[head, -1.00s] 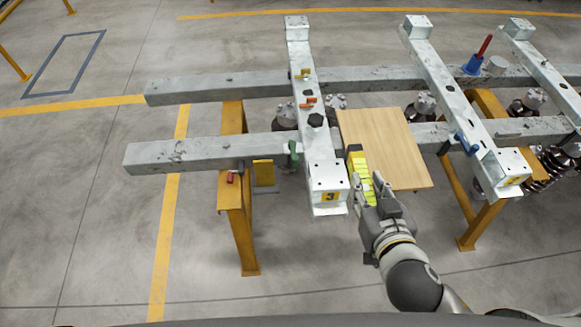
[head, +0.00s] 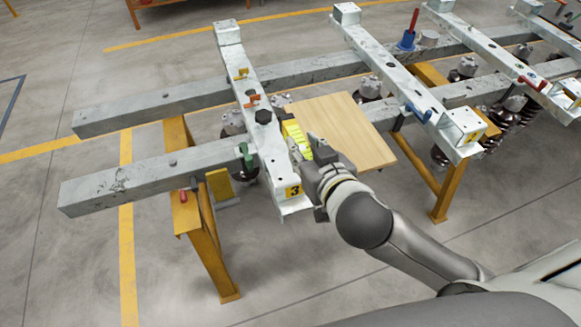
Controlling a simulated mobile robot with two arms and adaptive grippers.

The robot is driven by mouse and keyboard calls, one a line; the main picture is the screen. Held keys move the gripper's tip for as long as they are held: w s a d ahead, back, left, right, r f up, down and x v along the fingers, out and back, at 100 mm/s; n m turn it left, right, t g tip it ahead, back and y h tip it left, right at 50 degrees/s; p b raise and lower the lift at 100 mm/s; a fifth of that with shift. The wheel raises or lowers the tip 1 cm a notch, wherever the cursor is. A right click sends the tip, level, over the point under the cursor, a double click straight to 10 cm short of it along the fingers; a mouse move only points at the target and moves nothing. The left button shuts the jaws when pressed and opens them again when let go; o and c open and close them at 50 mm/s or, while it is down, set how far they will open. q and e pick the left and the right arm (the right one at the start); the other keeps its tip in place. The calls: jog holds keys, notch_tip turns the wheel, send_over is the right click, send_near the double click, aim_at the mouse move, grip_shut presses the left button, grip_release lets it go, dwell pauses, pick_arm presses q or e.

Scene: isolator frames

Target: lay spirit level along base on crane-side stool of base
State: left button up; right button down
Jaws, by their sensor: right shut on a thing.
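The yellow spirit level (head: 296,138) is in my right gripper (head: 315,165), to the right of the galvanised crossbeam marked 3 (head: 270,150). It lies roughly lengthwise along that beam, overlapping the left edge of the wooden board in the picture. Whether it touches the beam or board I cannot tell. My right gripper is shut on the level's near end; its fingertips are partly hidden by my wrist. The near end of the beam has a raised box block (head: 285,185) with the number 3 plate. My left gripper is not in view.
The wooden board (head: 345,130) lies right of beam 3. Two long steel rails (head: 130,185) cross under the beams on yellow trestles (head: 205,240). Another crossbeam (head: 400,85) stands to the right.

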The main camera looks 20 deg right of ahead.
jog(key=w+f+b, duration=0.1)
jog(key=b, duration=0.1)
jog(key=w+f+b, duration=0.2)
jog(key=shift+a, duration=0.3)
jog(key=shift+w+a+f, duration=0.1)
jog(key=shift+w+f, duration=0.9)
jog(key=shift+w, duration=0.05)
jog(key=shift+w+a+f, duration=0.1)
jog(key=shift+w+f, duration=0.35)
jog(key=shift+f, duration=0.15)
jog(key=shift+w+f, duration=0.1)
jog(key=shift+f, duration=1.5)
jog(key=shift+f, duration=0.15)
jog(key=c, duration=1.1)
grip_release()
